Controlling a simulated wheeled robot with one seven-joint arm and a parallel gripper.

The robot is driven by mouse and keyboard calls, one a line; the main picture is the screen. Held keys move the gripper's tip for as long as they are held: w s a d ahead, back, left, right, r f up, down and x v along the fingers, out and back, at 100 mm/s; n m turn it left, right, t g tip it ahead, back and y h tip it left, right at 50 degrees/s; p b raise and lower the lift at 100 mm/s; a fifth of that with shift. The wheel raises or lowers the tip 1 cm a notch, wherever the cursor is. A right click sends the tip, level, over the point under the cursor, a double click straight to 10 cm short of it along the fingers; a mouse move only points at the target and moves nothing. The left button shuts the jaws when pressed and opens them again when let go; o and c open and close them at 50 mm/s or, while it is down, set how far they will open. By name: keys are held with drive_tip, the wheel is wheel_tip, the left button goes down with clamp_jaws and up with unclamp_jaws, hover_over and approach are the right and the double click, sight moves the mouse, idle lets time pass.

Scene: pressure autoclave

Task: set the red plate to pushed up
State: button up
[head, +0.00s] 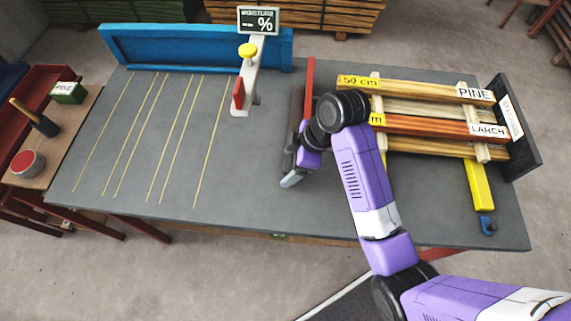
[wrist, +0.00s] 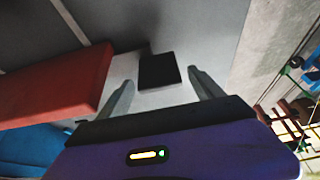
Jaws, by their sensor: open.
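A small upright red plate (head: 238,93) is on the left side of a pale post (head: 250,75) with a yellow knob, under the moisture display. My gripper (head: 291,180) is low over the table, to the right of and nearer than the post. My arm hides part of it. In the wrist view my gripper (wrist: 165,90) is open, with both fingers apart. A dark square (wrist: 158,70) on a pale surface shows between them. A large red slab (wrist: 60,85) lies left of the fingers; I cannot tell whether it is the same plate.
A blue fence (head: 190,47) runs along the table's back edge. A long red strip (head: 309,88) stands behind my arm. Stacked boards (head: 430,110) with labels fill the right side. The grey table's left half (head: 100,150), marked with thin lines, is clear.

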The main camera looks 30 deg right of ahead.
drive_tip(key=shift+x, duration=1.3)
clamp_jaws()
